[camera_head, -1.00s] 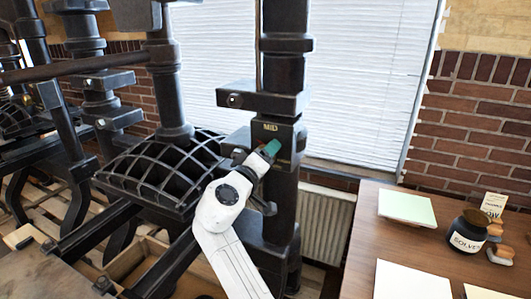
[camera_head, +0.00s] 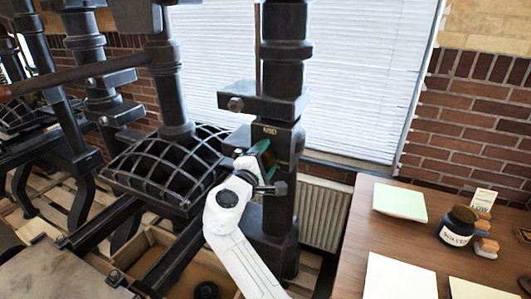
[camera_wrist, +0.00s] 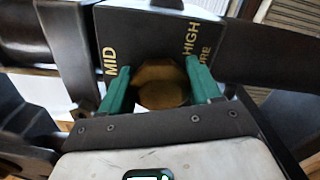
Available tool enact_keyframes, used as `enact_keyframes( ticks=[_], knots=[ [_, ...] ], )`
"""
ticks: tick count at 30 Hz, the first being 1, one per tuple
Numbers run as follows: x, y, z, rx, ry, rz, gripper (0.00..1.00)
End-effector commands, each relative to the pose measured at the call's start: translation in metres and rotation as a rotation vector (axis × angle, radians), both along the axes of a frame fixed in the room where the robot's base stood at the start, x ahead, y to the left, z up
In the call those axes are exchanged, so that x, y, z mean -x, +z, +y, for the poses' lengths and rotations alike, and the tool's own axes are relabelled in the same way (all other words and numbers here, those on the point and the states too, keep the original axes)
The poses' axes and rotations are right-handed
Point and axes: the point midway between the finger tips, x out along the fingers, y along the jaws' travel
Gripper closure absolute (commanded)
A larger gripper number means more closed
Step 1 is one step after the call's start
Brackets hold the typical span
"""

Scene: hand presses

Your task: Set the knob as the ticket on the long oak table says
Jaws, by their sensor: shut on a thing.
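A brass-coloured knob (camera_wrist: 162,86) sits on the dark post of the press, below its lettered plate. My gripper (camera_wrist: 156,70) has its green fingers on both sides of the knob and is shut on it. In the wrist view MID is to the left of the knob and HIGH to the right; no pointer mark is readable. In the head view my gripper (camera_head: 262,148) is at the post, under the MID label, and mostly hides the knob. The ticket (camera_head: 484,199) stands on the long oak table (camera_head: 350,265); its large word appears to read LOW.
The table also holds a dark labelled jar (camera_head: 457,226), wooden-handled stamps (camera_head: 486,247), a pale green pad (camera_head: 400,203) and white paper (camera_head: 400,278). The caged press part (camera_head: 165,165) is left of my arm. A radiator (camera_head: 322,213) stands behind the post.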

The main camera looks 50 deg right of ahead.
Motion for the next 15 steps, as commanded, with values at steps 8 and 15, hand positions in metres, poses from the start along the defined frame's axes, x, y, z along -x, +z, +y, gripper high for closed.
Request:
enact_keyframes(
  ticks=[8, 15],
  knots=[
    [-0.0004, -0.0007, 0.0006, 0.051, 0.002, 0.146, 0.68],
    [-0.0004, -0.0008, 0.0007, 0.072, 0.001, 0.202, 0.68]
  ],
)
